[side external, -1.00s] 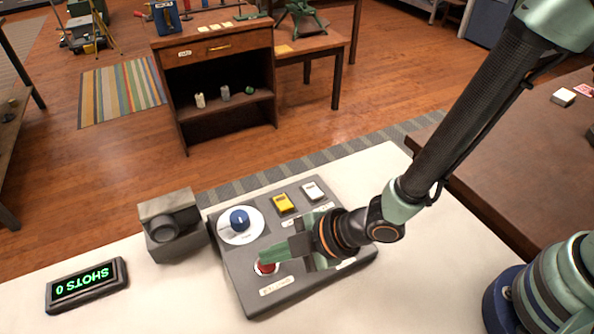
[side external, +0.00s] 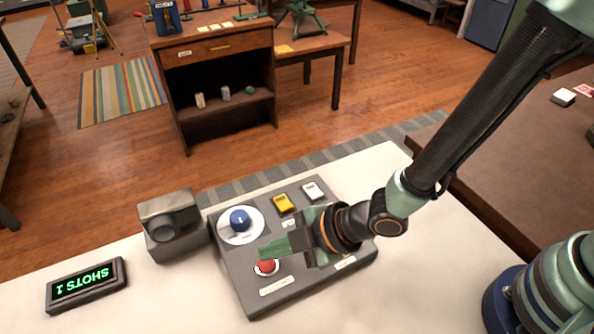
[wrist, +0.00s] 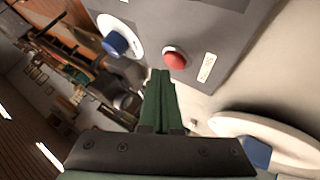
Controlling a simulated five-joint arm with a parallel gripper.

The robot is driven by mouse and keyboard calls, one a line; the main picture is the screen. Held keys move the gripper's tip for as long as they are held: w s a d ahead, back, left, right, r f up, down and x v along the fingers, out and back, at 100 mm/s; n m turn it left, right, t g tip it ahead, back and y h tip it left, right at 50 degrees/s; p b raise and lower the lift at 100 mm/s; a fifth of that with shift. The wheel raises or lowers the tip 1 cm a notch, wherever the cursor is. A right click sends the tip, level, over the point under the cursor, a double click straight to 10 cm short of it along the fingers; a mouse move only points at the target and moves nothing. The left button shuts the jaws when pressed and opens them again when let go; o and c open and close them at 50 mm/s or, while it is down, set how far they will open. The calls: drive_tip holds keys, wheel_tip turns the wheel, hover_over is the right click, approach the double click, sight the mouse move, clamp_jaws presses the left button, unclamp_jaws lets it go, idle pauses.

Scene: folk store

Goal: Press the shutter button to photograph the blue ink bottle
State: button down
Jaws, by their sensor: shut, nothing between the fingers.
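The red shutter button (side external: 266,266) sits on the grey control panel (side external: 250,293); it also shows in the wrist view (wrist: 175,58). My gripper (side external: 272,246) is shut and empty. Its tips are just above and behind the button in the side view, and the button top is uncovered. In the wrist view the tips (wrist: 160,75) end just short of the button, apart from it. A blue object (wrist: 256,152) stands on a white disc (wrist: 270,128) at the lower right of the wrist view; I cannot tell if it is the ink bottle. The shot display (side external: 87,284) reads SHOTS 1, upside down.
A blue knob (side external: 239,218) on a white dial, a yellow switch (side external: 284,203) and a white switch (side external: 313,190) are on the panel. A grey camera (side external: 171,225) stands left of it.

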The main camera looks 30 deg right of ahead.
sight(275, 263)
drive_tip(key=shift+r, duration=2.5)
drive_tip(key=w+d+r+m+h, duration=0.25)
drive_tip(key=d+r+m, duration=0.2)
drive_tip(key=d, duration=0.35)
drive_tip(key=w+d+r+m+h, duration=0.1)
drive_tip(key=w+d+r+m, duration=0.35)
drive_tip(key=d, duration=0.45)
drive_tip(key=s+d+r+m+h, duration=0.1)
drive_tip(key=s+d+r+m, duration=0.2)
drive_tip(key=d, duration=0.5)
drive_tip(key=s+d+r+m+h, duration=0.2)
drive_tip(key=s+d+m, duration=0.3)
drive_tip(key=d, duration=0.4)
drive_tip(key=shift+s+r+m+g, duration=0.3)
drive_tip(key=shift+r+m, duration=0.1)
drive_tip(key=shift+r, duration=0.5)
drive_tip(key=shift+a, duration=0.1)
